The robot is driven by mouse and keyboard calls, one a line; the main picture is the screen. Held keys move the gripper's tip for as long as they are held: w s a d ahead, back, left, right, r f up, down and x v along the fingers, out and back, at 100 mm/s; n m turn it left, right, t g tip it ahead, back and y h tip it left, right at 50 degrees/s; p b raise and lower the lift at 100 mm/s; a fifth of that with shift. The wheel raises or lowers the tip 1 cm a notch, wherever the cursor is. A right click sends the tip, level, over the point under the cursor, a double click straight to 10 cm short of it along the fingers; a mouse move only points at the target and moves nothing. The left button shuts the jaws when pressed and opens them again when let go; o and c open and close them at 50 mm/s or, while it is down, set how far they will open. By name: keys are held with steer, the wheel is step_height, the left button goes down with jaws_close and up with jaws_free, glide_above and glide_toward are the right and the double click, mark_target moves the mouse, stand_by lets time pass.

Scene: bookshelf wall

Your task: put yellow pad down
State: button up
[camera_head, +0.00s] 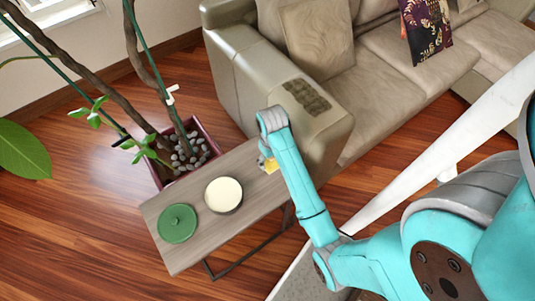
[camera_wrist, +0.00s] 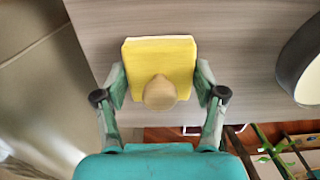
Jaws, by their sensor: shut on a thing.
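The yellow pad (camera_wrist: 158,62) is a square yellow block with a round beige knob (camera_wrist: 160,93) on it, in the wrist view. My gripper (camera_wrist: 160,85) is shut on the pad, with one finger at each side. The pad is over the grey-brown wooden side table (camera_wrist: 245,30); I cannot tell whether it touches the tabletop. In the head view a bit of the yellow pad (camera_head: 270,165) shows at the right end of the table (camera_head: 250,195), mostly hidden behind my arm.
A round cream-topped dish (camera_head: 223,194) and a green lidded round item (camera_head: 177,223) stand on the table to the left. A sofa (camera_head: 360,90) borders the table's right end. A potted plant (camera_head: 190,150) stands behind it.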

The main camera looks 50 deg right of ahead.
steer(key=shift+f, duration=0.1)
steer(key=o, duration=1.2)
